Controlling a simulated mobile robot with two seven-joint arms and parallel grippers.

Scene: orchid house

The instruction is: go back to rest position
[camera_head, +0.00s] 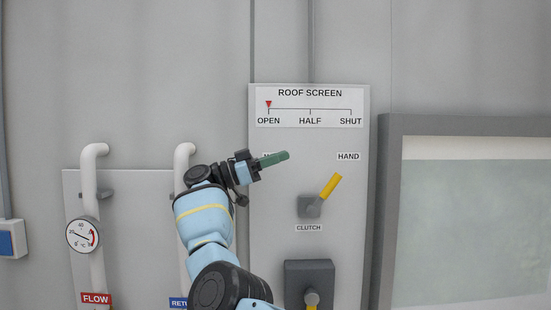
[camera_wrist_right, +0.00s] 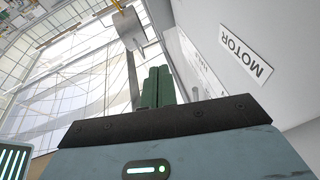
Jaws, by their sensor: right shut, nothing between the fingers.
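My right gripper (camera_head: 273,159) is in front of the roof screen panel (camera_head: 263,215), its green fingers together and empty, pointing right. It covers most of the label at the panel's left. In the right wrist view the closed fingers (camera_wrist_right: 157,87) also show, with the MOTOR label (camera_wrist_right: 245,54) to their right. The clutch lever (camera_head: 331,186) has a yellow handle tilted up and right towards the HAND label (camera_head: 348,156). The gripper appears apart from it. My left gripper is not in view.
A red pointer (camera_head: 268,104) stands at OPEN on the scale. A dark grey box (camera_head: 309,270) with a yellow-handled knob is below the clutch. Pipes with a round gauge (camera_head: 83,234) are at the left. A grey-framed window (camera_head: 390,210) is at the right.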

